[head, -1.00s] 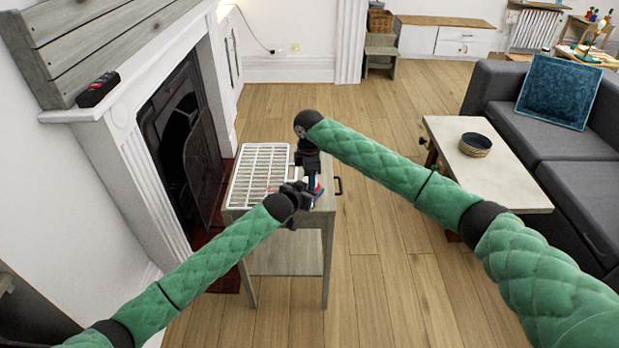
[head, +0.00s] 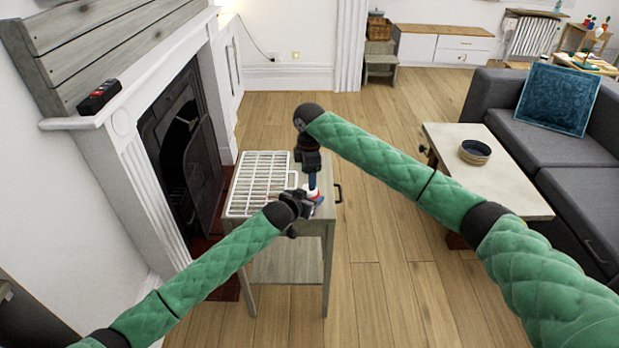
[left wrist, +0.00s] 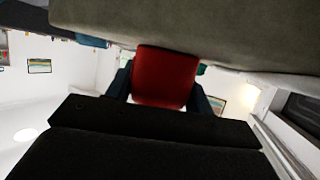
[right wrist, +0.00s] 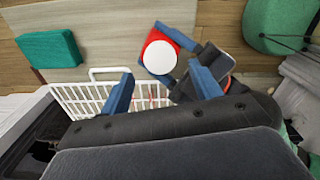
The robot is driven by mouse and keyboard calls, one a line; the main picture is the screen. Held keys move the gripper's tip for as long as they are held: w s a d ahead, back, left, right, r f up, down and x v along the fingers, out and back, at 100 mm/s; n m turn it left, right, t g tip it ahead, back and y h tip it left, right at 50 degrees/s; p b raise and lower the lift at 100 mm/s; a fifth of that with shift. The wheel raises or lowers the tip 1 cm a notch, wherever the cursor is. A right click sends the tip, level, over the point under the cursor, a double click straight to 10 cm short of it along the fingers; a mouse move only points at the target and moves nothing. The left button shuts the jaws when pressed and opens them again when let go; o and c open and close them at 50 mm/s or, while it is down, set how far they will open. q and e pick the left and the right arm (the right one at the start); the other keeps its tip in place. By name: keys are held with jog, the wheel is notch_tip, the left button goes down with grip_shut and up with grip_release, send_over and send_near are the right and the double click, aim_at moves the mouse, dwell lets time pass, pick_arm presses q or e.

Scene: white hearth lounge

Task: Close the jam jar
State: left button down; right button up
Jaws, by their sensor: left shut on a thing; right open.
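The jam jar shows as a red body (left wrist: 162,78) between the fingers of my left gripper (left wrist: 165,88). In the right wrist view the jar (right wrist: 147,42) has a red rim around a round white top (right wrist: 160,57); I cannot tell whether the white is a lid or the jar's inside. My left gripper (head: 310,203) is shut on the jar at the right side of the small grey table (head: 322,217). My right gripper (head: 312,186) is open, above the jar in the head view. Its blue fingers (right wrist: 161,88) are apart with no thing clearly between them. A separate lid is not discernible.
A white wire rack (head: 257,180) lies on the table's left part, close to both grippers. A flat teal object (right wrist: 48,50) shows in the right wrist view. The fireplace (head: 180,140) stands left. A coffee table (head: 490,165) with a bowl (head: 475,152) stands right, with clear floor between.

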jog(key=shift+c, duration=0.3)
jog(key=r+n, duration=0.2)
jog(key=n, duration=0.1)
jog(key=r+n, duration=0.1)
jog(key=shift+w+d+r+n, duration=0.1)
jog(key=shift+d+r+n, duration=0.1)
jog(key=shift+d+n, duration=0.1)
jog(key=shift+a+n, duration=0.35)
jog(key=shift+n, duration=0.75)
jog(key=shift+f, duration=0.1)
jog(key=shift+f, duration=3.9)
jog(key=shift+c, duration=0.2)
